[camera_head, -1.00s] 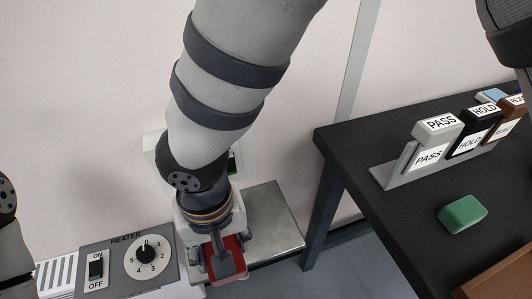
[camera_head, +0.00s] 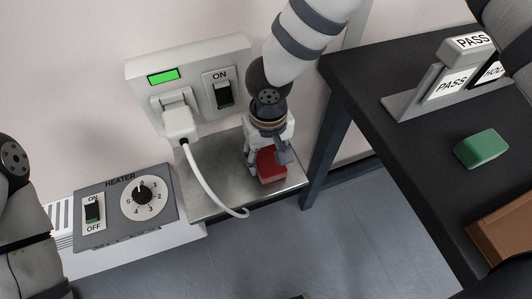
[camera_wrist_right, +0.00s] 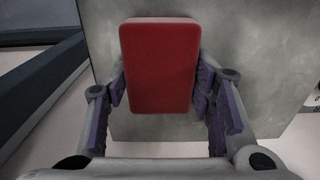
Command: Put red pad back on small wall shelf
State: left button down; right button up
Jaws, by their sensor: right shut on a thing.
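The red pad (camera_head: 271,165) is in my right gripper (camera_head: 266,163), over the right part of the small wall shelf (camera_head: 215,165), a grey metal plate. In the right wrist view the pad (camera_wrist_right: 160,65) lies between the two purple-lined fingers of the gripper (camera_wrist_right: 163,85), with the shelf surface (camera_wrist_right: 255,60) behind it. Whether the pad touches the shelf, I cannot tell. My left arm shows at the left edge of the head view; its gripper is out of view.
A wall socket panel (camera_head: 190,50) with a plugged-in white cable (camera_head: 205,185) stands behind the shelf; the cable hangs across its left part. A heater (camera_head: 125,205) is at left. A dark table (camera_head: 400,140) at right bears a green block (camera_head: 481,149) and sign holder (camera_head: 410,101).

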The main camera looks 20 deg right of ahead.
aim_at(267, 157)
jog(key=o, duration=1.1)
notch_tip(267, 157, up, 12)
jog(key=p, duration=0.2)
jog(key=s+f+g+y, duration=0.2)
jog(key=s+f, duration=0.5)
jog(key=s, duration=0.3)
jog(key=s+f+g+y, duration=0.1)
jog(key=s+f+g, duration=0.1)
jog(key=s+f, duration=0.7)
pick_arm(q)
jog(key=shift+w+r+t, duration=0.4)
jog(key=shift+w+r, duration=0.7)
jog(key=shift+r, duration=0.1)
pick_arm(e)
jog(key=s+d+f+h, duration=0.1)
jog(key=s+d, duration=0.4)
jog(key=s, duration=0.3)
jog(key=s+d+f+h, duration=0.1)
jog(key=s+d+h, duration=0.1)
jog(key=s+d, duration=0.4)
jog(key=shift+s+f+m, duration=0.15)
jog(key=shift+s+m, duration=0.25)
jog(key=shift+s, duration=0.85)
